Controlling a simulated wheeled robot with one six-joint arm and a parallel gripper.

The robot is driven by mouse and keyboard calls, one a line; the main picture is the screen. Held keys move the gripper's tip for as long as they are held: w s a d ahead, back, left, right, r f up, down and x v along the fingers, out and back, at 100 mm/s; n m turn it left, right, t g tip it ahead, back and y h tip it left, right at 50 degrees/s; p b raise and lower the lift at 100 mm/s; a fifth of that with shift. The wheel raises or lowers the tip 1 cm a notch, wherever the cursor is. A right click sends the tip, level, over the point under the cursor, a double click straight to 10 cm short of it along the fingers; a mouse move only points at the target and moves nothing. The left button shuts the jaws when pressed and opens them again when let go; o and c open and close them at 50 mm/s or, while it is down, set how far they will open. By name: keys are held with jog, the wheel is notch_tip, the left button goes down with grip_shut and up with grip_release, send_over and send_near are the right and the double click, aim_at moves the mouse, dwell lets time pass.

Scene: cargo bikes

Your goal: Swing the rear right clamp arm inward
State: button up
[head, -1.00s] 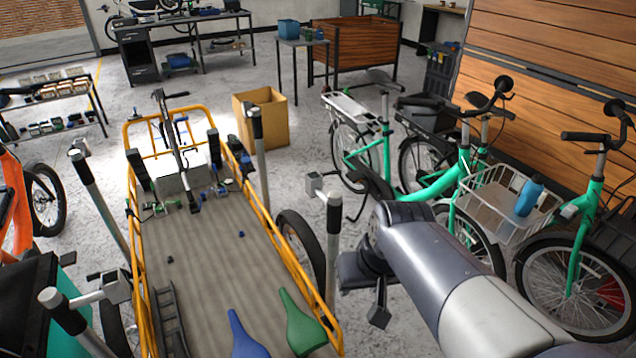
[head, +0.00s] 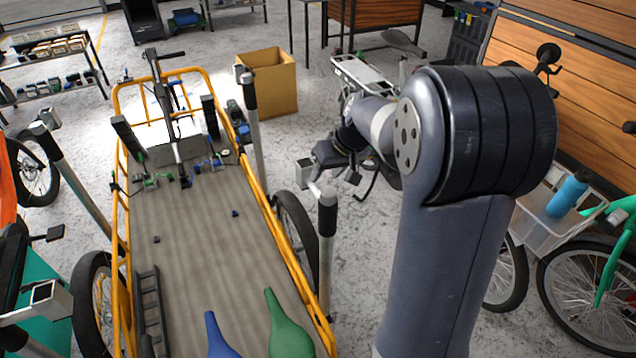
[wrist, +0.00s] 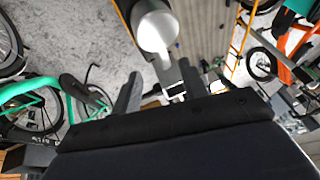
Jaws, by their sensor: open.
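The clamp post on the right side of the cargo bike (head: 326,255) stands upright with a dark cap. My gripper (head: 332,158) is right beside this block, fingers open; contact cannot be told. In the wrist view the pale post top (wrist: 155,27) is large, and the arm runs down to the pad block (wrist: 175,90) between my open fingers (wrist: 160,88). My arm hides part of the floor behind.
The bike's yellow rail (head: 262,190) and wheel (head: 293,235) lie close left of the post. Another post (head: 252,115) stands farther back, by a cardboard box (head: 272,85). Green bikes and a white basket (head: 545,215) crowd the right.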

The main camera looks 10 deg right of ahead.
aim_at(317, 188)
jog(key=x, duration=0.6)
jog(key=shift+w+f, duration=0.1)
jog(key=shift+f, duration=0.15)
grip_shut()
dwell(0.3)
